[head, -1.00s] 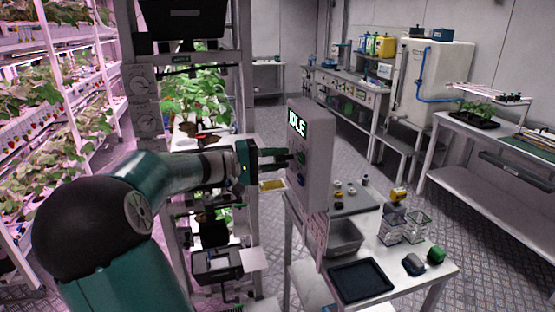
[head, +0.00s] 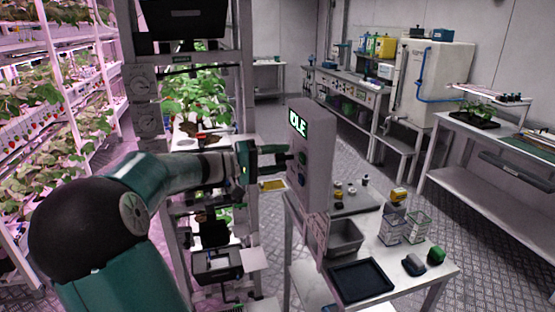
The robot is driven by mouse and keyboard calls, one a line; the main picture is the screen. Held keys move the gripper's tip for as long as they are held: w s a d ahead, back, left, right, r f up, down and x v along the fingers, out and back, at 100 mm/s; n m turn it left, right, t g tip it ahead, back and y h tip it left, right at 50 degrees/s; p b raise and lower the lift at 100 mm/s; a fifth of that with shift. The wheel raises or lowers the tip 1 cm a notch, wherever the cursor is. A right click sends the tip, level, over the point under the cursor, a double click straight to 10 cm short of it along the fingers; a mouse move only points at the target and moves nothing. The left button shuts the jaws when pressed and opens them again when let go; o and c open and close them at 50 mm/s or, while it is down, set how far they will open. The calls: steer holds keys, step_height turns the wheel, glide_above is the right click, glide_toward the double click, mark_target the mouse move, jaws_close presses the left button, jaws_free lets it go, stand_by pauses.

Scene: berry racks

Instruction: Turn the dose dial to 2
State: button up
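A grey upright control box (head: 318,150) stands at the edge of the white table, with a lit green display (head: 298,124) reading "IDLE". Small dark round controls sit below the display on its left-facing side; one (head: 302,180) shows below my gripper's level. I cannot tell which control is the dose dial, nor read any setting. My gripper (head: 288,157) reaches from the left, its fingers pointing at the box face just below the display. The fingertips are at or very near a control there. I cannot tell whether they touch it, or how far apart they are.
The white table holds a grey bin (head: 345,251), a black tray (head: 361,296), clear baskets and small dark and green items. Plant shelves line the left. Floor is clear between the table and right bench.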

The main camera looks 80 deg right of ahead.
steer(key=shift+s, duration=0.1)
steer(key=v, duration=1.3)
steer(key=shift+w, duration=0.3)
steer(key=shift+a+f, duration=0.15)
